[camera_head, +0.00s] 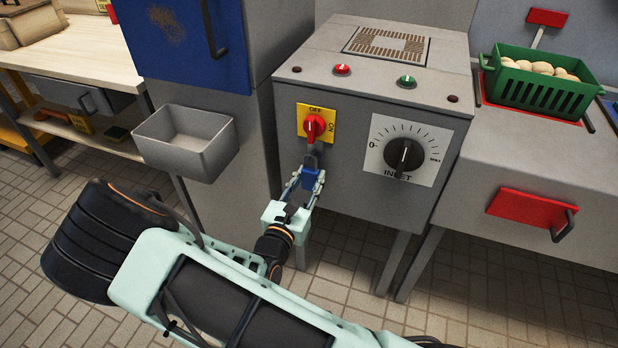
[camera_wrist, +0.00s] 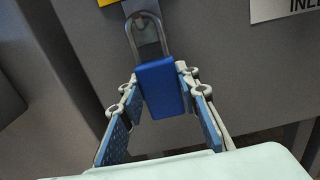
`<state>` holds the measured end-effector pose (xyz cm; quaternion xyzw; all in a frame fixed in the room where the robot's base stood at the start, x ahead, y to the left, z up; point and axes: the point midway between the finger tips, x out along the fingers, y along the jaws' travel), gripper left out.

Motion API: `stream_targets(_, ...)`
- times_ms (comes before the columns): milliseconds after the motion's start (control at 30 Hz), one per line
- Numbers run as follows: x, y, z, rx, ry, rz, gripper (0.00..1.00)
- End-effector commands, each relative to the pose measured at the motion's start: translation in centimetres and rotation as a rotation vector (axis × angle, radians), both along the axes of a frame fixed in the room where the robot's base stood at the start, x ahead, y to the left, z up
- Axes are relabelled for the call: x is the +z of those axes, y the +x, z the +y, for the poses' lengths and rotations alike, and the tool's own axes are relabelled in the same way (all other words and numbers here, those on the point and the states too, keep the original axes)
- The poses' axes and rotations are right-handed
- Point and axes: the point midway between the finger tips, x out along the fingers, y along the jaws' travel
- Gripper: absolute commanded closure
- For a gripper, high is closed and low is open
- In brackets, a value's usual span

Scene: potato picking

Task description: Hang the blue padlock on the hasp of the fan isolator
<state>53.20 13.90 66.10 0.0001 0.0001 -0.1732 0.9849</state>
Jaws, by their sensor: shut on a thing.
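The blue padlock (camera_head: 310,178) is held between the fingertips of my gripper (camera_head: 308,184), just below the fan isolator. In the wrist view the padlock (camera_wrist: 162,88) has its blue body between the finger ends and its metal shackle pointing up, slightly tilted. The fan isolator (camera_head: 314,127) is a red rotary handle on a yellow plate marked OFF and ON, on the grey cabinet's front. A grey hasp (camera_head: 311,160) shows below the handle. In the wrist view the shackle's top overlaps the hasp (camera_wrist: 147,27); I cannot tell whether it passes through.
A black INLET dial (camera_head: 404,155) sits right of the isolator. An empty grey bin (camera_head: 186,140) projects at the left, near my arm. A green crate of potatoes (camera_head: 541,82) stands at the far right. Tiled floor is open below.

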Motion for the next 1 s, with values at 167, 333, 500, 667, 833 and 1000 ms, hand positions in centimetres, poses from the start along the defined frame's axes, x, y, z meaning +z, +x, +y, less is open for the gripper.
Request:
stream_targets(167, 0.02, 0.0, 0.0, 0.0, 0.0, -0.001, 0.97)
stream_targets(333, 0.02, 0.0, 0.0, 0.0, 0.0, -0.001, 0.97)
stream_targets(500, 0.02, 0.0, -0.01, 0.0, 0.0, 0.0, 0.63)
stream_targets(667, 0.01, 0.0, -0.01, 0.0, 0.0, 0.0, 0.51)
stream_targets(833, -0.03, -0.02, 0.01, 0.0, 0.0, 0.001, 0.51)
stream_targets(1000, -0.08, -0.66, 0.31, 0.002, 0.001, 0.002, 0.51)
